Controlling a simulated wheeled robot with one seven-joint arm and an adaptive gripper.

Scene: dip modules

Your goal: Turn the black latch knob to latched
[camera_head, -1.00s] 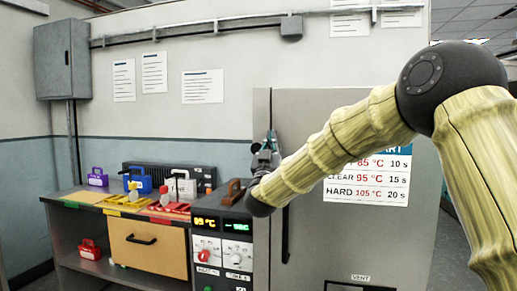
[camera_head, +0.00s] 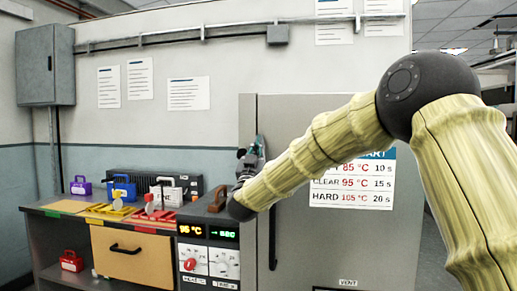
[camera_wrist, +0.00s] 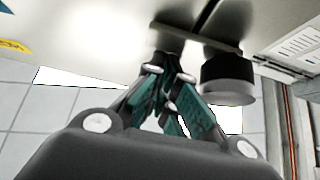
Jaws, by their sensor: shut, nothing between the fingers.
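The black latch knob (camera_wrist: 228,80) shows in the wrist view as a short dark cylinder, right of my fingertips, beside a flat grey bar (camera_wrist: 190,37) on the pale cabinet face. I cannot make out the knob in the head view, where my arm and gripper cover part of the cabinet. My gripper (camera_wrist: 168,62), with teal fingers, is shut and empty. Its tips are close to the left end of the bar; I cannot tell if they touch. In the head view my gripper (camera_head: 251,152) is at the cabinet's upper left, near the door seam.
The tall grey cabinet (camera_head: 330,240) has a dark vertical handle (camera_head: 273,238) below my arm. A control panel (camera_head: 208,260) with dials and displays stands left of it. Further left is a bench with a drawer (camera_head: 132,258) and several coloured dippers. A brown handle (camera_head: 217,198) is just left of my gripper.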

